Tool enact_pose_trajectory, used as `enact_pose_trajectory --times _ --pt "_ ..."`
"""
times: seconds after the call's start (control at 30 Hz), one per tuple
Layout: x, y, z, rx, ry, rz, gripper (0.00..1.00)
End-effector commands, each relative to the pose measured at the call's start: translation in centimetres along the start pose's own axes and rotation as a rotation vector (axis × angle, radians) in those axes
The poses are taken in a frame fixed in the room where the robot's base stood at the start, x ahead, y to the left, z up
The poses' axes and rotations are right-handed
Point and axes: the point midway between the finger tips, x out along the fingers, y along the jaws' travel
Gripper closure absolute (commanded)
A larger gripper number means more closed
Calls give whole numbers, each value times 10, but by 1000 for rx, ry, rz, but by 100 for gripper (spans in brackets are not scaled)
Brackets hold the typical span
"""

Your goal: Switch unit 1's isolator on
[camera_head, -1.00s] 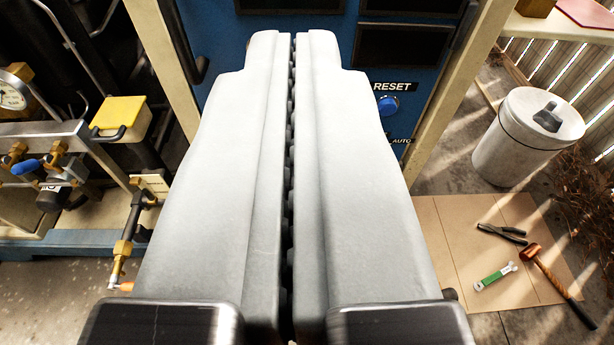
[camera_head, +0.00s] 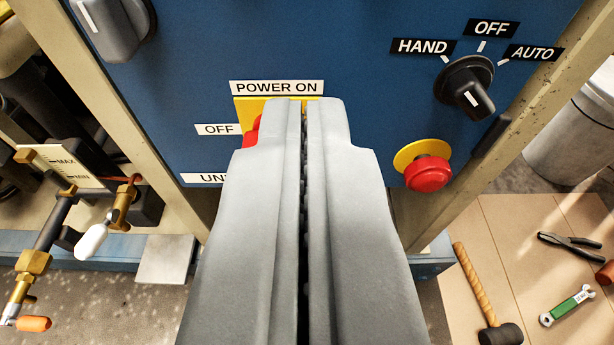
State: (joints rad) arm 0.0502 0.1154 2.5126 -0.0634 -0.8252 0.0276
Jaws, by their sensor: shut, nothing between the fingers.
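The isolator (camera_head: 252,132) is a red handle on a yellow plate (camera_head: 247,106), low on the blue panel. A "POWER ON" label (camera_head: 277,87) is above it and an "OFF" label (camera_head: 219,129) is to its left. A partly covered label starting "UN" (camera_head: 205,179) is below. My gripper (camera_head: 304,104) is shut and empty. Its fingertips overlap the plate in the picture and hide most of the handle. I cannot tell whether they touch it or which way the handle points.
A black HAND/OFF/AUTO selector (camera_head: 467,87) and a red mushroom button (camera_head: 427,173) are to the right. A grey knob (camera_head: 110,27) is at the upper left. Brass pipework (camera_head: 35,262) stands left of the frame. A mallet (camera_head: 480,290) and other tools lie on a floor board.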

Motion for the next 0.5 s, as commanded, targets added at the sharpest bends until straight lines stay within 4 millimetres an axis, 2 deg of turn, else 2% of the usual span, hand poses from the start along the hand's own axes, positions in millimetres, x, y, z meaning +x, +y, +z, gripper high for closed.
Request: enact_pose_trajectory --times 0.03,0.2,0.37,0.5 --pt "4 0 12 1 -8 -1 100" --pt "10 1 29 4 -12 -2 100" --pt "16 1 33 4 -13 -2 100" --pt "30 1 33 4 -13 -3 100"
